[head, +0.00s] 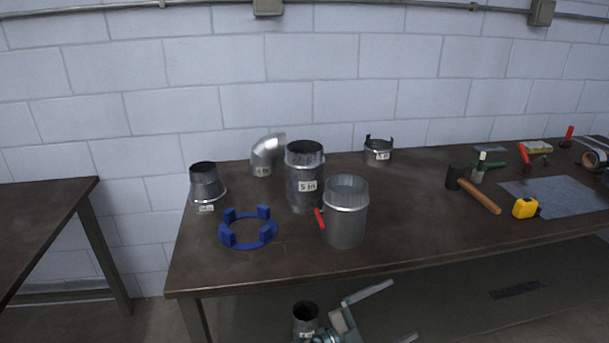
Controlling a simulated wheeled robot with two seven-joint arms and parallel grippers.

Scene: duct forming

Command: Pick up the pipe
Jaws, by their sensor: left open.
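Two upright grey metal pipes stand on the workbench (245,277). The darker one is a pipe labelled "5 in" (303,172). A shinier pipe (347,225) stands in front and to its right, with a red handle (320,218) at its left side. I cannot tell which one the task means. My left gripper (402,311) is at the bottom of the view, below the bench's front edge. Its fingers are spread and point right, apart from both pipes, with nothing seen between them. The lower finger is partly cut off by the frame. My right gripper is not in view.
A blue ring (248,241) with raised blocks lies left of the pipes. A tapered reducer (206,184), an elbow (265,158) and a short collar (379,153) stand around them. A mallet (478,193), tape measure (525,208) and metal sheet (555,195) lie right.

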